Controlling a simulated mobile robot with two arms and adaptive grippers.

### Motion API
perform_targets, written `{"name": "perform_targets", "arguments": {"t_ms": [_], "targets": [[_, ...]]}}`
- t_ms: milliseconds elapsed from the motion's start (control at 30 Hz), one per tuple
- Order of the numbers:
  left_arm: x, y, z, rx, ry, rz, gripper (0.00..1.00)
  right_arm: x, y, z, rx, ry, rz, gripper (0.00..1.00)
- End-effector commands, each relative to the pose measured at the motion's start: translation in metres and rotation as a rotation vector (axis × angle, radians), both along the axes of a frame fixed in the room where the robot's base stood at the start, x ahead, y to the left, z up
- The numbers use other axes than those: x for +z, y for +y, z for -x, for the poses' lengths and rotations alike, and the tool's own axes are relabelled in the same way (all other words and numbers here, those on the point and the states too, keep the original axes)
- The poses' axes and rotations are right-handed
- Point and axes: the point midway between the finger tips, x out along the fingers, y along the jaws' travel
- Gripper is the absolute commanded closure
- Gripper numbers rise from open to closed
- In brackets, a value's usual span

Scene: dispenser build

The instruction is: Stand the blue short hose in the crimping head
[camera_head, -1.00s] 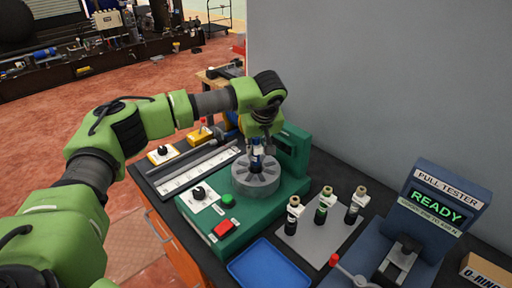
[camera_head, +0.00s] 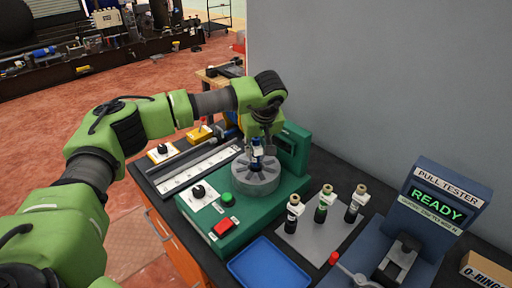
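The crimping head (camera_head: 257,179) is a grey segmented ring on top of the green crimping machine (camera_head: 262,216). The blue short hose (camera_head: 257,158) stands roughly upright at the middle of the head; how deep it sits is hidden. My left gripper (camera_head: 257,154) points down over the head from above. Its fingers look spread to either side of the hose, with small gaps showing. My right gripper is not in view.
An empty blue tray (camera_head: 240,273) lies in front. The pull tester (camera_head: 432,210) stands at the right, reading READY. A ruler strip (camera_head: 190,174) lies left of the machine.

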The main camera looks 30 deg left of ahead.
Motion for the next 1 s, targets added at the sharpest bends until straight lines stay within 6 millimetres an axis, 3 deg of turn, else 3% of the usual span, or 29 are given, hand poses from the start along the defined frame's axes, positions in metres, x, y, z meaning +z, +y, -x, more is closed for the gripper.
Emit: {"name": "perform_targets", "arguments": {"t_ms": [1000], "targets": [[0.080,-0.022,0.022,0.000,-0.004,0.001,0.75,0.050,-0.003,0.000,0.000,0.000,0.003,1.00]]}}
